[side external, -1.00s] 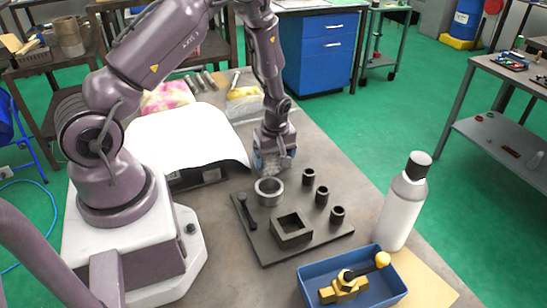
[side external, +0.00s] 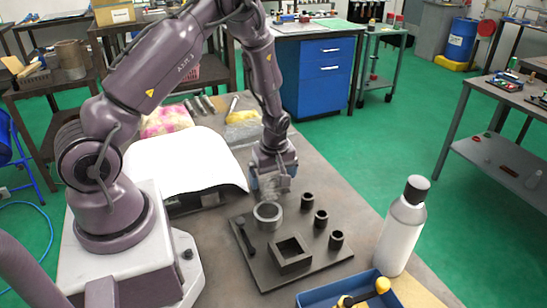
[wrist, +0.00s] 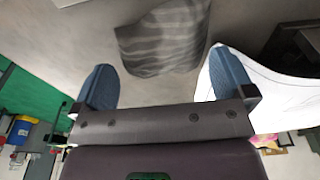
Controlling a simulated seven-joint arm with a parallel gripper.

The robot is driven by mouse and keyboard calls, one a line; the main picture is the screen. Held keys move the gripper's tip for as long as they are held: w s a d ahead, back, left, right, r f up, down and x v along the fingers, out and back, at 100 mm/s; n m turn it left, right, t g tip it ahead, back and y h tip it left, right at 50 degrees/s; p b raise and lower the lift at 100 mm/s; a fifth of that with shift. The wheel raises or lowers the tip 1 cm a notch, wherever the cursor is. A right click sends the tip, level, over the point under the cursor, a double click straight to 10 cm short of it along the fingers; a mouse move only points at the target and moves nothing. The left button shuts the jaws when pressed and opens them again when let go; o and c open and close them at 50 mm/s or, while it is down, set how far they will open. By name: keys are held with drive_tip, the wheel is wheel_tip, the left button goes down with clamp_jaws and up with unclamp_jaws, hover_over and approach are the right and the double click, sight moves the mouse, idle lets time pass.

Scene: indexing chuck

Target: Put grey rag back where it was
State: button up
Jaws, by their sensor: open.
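The grey rag (wrist: 162,38), a striped grey cloth, lies on the grey table in the wrist view, beyond and between my fingertips. In the side view the rag (side external: 275,187) shows as a small grey patch under my gripper (side external: 273,181), partly hidden by the fingers. My gripper's two blue fingers (wrist: 162,62) stand wide apart in the wrist view, with the rag not clamped between them. Whether a finger touches the cloth is unclear.
A dark fixture plate (side external: 318,257) with a metal ring (side external: 268,215) and several dark bushings is just in front of my gripper. A white sheet (side external: 185,160) drapes over something at left. A grey-white bottle (side external: 400,235) and a blue bin (side external: 312,299) stand at front right.

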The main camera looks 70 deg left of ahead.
wheel_tip(320, 180, up, 9)
drive_tip(key=d, duration=0.1)
wheel_tip(320, 180, up, 9)
drive_tip(key=m+t, duration=0.2)
drive_tip(key=m, duration=0.2)
hover_over(274, 184)
drive_tip(key=d, duration=0.5)
drive_tip(key=s+d+r+m+t, duration=0.1)
drive_tip(key=s+d+r+m, duration=0.3)
drive_tip(key=s+r+m, duration=0.3)
drive_tip(key=s+d+r+m+t+h, duration=0.1)
drive_tip(key=s+d+r+m+t, duration=0.1)
drive_tip(key=s+d+r+m, duration=0.3)
wheel_tip(274, 184, up, 2)
drive_tip(key=s+m, duration=0.2)
drive_tip(key=s, duration=0.1)
drive_tip(key=shift+t, duration=0.3)
drive_tip(key=shift+d+r, duration=0.1)
